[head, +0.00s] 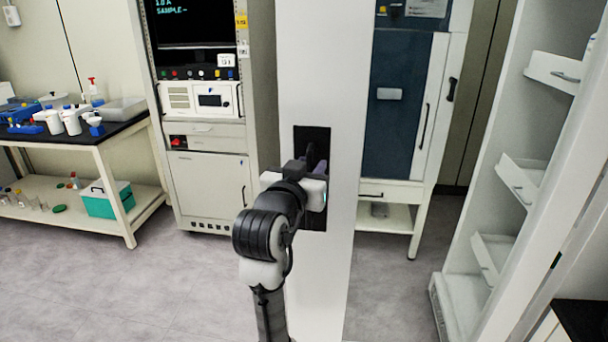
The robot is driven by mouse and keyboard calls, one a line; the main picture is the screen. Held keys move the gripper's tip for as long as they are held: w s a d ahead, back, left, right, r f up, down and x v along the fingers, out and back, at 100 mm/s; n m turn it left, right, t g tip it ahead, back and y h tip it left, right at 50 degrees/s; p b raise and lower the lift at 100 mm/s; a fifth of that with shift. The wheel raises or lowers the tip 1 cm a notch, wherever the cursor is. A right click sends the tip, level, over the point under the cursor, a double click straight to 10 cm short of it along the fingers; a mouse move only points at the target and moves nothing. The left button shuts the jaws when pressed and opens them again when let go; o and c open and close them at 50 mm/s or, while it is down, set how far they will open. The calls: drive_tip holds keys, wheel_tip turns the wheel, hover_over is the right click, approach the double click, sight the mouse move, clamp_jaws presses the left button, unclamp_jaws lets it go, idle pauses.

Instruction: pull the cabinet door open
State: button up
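The cabinet door (338,270) is a tall white panel standing upright in the middle of the head view. It stands apart from the white cabinet (462,300) at the right, whose inside shows, so the door is open. A black handle plate (313,137) is set in the door's face. My gripper (317,170) is at this plate, reaching it from below and the left. Its fingers are dark against the plate and partly hidden by my wrist, so their grip on the handle cannot be made out.
White drawers (518,180) sit inside the cabinet. Behind the door stand an instrument rack (210,165) and a blue-fronted unit (395,120). A bench (95,140) with bottles is at the left. The grey floor (150,290) at the front left is clear.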

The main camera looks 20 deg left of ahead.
drive_tip(key=s+a+b, duration=0.1)
drive_tip(key=s+b, duration=0.5)
drive_tip(key=s, duration=0.7)
drive_tip(key=shift+s, duration=0.3)
